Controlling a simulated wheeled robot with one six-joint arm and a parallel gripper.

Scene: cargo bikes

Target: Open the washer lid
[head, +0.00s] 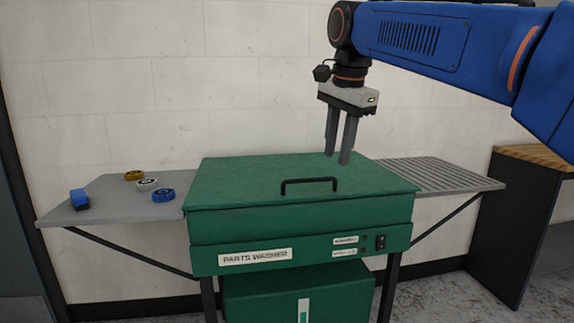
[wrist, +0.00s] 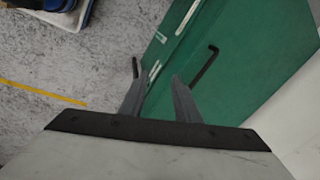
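The parts washer is a green box with a flat green lid (head: 240,180), which is shut. A black bar handle (head: 310,181) stands near the lid's front edge. In the wrist view the lid (wrist: 255,70) fills the upper right, with the handle (wrist: 204,65) beyond the fingers. My gripper (head: 338,158) points down above the back right part of the lid, behind and right of the handle. Its two fingers are apart with nothing between them. They also show in the wrist view (wrist: 154,75). The exact gap between fingertips and lid is hard to tell.
A grey side shelf (head: 105,205) on the left holds a blue block (head: 79,199) and several small round parts (head: 147,184). A ribbed drain shelf (head: 435,175) is on the right, near a wood-topped bench (head: 540,155). A wall (head: 180,90) stands behind.

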